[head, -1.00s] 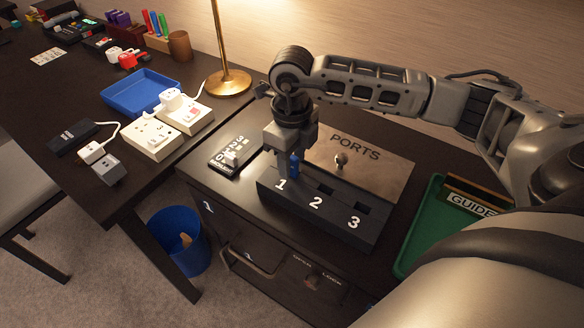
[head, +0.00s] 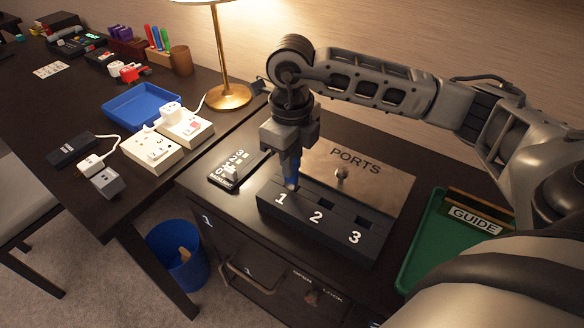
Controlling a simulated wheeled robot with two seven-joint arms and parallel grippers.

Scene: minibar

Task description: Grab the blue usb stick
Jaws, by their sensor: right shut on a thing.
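The blue usb stick (head: 292,172) stands upright at slot 1 of the dark port block (head: 318,215), which is numbered 1, 2 and 3. My right gripper (head: 290,158) points straight down over slot 1 and is shut on the stick. The fingers hide part of the stick, and I cannot tell how deep its lower end sits in the slot. Slots 2 and 3 look empty. My left gripper is not in view.
A PORTS panel (head: 372,180) with a small knob lies behind the block. A black keypad-like device (head: 238,170) is to its left. A green tray (head: 424,235) with a GUIDE plate (head: 474,220) is at the right. A brass lamp (head: 229,96) stands at the back.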

